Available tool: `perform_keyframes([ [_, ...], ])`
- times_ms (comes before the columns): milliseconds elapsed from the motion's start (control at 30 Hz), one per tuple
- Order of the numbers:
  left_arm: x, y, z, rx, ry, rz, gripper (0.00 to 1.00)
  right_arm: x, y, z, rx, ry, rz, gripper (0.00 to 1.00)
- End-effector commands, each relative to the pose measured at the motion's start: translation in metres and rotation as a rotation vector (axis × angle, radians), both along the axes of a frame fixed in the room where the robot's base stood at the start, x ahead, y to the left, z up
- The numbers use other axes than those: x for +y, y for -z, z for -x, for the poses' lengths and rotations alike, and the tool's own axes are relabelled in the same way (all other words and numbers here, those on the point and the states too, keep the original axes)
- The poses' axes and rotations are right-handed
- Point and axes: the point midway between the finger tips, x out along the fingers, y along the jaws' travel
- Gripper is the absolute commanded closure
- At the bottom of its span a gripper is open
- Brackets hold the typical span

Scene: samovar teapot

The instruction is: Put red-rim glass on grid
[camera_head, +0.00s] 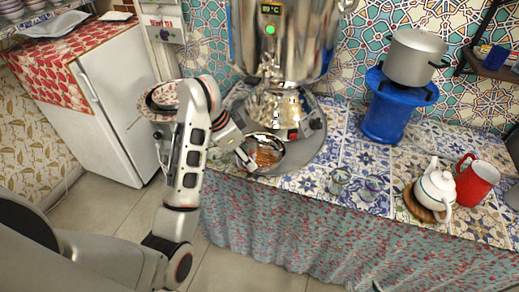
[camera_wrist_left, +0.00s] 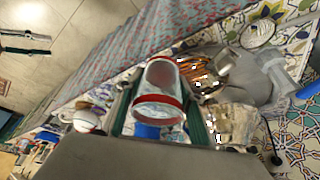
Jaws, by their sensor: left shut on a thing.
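The red-rim glass (camera_wrist_left: 160,82) is clear with a red band and sits between the two fingers of my left gripper (camera_wrist_left: 160,108) in the left wrist view. My left gripper is shut on it. In the head view, my left gripper (camera_head: 245,157) is at the left edge of the round metal drip bowl, and I cannot make out the glass there. The copper-coloured grid (camera_head: 266,157) lies in that bowl below the samovar tap; its slats also show in the wrist view (camera_wrist_left: 203,72), beside the glass. My right gripper (camera_wrist_left: 25,42) shows its fingers apart over the floor, empty.
The samovar (camera_head: 283,40) stands behind the bowl on a round tray (camera_head: 312,150). Two clear glasses (camera_head: 340,180) (camera_head: 374,186) stand to the right near the counter's front edge. A white teapot (camera_head: 435,187), red mug (camera_head: 476,181) and blue burner with a pot (camera_head: 386,118) are farther right.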

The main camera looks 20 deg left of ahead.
Motion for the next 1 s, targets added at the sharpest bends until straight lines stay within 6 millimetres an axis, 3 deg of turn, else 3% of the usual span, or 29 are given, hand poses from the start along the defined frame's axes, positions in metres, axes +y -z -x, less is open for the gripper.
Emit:
perform_keyframes([
  [400, -0.004, 0.042, -0.078, 0.001, 0.002, 0.001, 0.87, 0.012, 0.01, -0.005, -0.025, -0.019, -0.016, 0.6],
  [767, -0.004, 0.054, -0.105, 0.0, 0.0, 0.0, 0.87, 0.009, 0.015, -0.005, -0.024, -0.018, -0.012, 0.6],
  [1000, -0.005, 0.072, -0.127, 0.001, 0.002, 0.001, 0.87, 0.008, 0.024, -0.003, -0.017, -0.018, -0.01, 0.6],
])
